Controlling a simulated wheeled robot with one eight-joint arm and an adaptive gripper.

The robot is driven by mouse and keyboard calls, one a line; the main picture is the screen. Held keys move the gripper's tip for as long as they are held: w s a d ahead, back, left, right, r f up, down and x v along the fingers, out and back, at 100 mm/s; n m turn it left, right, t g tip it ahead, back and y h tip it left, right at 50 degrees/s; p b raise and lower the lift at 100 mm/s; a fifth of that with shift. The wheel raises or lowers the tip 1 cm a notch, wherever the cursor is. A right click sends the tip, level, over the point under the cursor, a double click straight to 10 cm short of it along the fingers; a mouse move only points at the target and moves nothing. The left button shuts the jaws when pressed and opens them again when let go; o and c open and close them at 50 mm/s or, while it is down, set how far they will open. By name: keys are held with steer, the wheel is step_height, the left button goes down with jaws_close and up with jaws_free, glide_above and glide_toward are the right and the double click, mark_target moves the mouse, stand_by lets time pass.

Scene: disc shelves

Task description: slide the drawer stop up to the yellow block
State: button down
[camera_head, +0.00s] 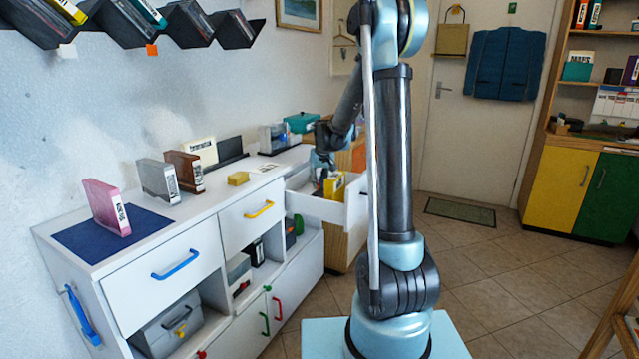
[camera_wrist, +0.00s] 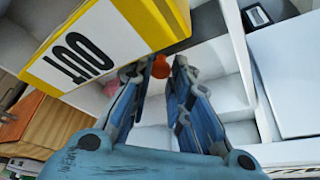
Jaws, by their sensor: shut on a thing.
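The yellow block (camera_wrist: 100,47), with a white label reading OUT, fills the upper left of the wrist view. In the head view the yellow block (camera_head: 333,186) stands in the open white drawer (camera_head: 313,207). My gripper (camera_wrist: 168,65) reaches down into the drawer beside the block, its fingers close together. An orange piece (camera_wrist: 131,73), which looks like the drawer stop, shows at the fingertips. The fingers are shut on it and hide part of it. The rest of the stop is hard to make out. In the head view my gripper (camera_head: 322,162) hides much of the drawer's inside.
The white cabinet (camera_head: 165,240) carries a pink case (camera_head: 105,207), a grey case (camera_head: 158,181), a brown case (camera_head: 184,171) and a small yellow piece (camera_head: 238,178). White drawer walls stand close around my fingers. The tiled floor to the right is mostly clear.

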steer(key=c, duration=1.5)
jaws_free()
steer(key=shift+w, duration=0.1)
steer(key=shift+o, duration=0.2)
steer(key=shift+r, duration=0.1)
steer(key=v, duration=1.1)
steer(key=shift+s+r, duration=0.3)
steer(key=shift+c, duration=0.5)
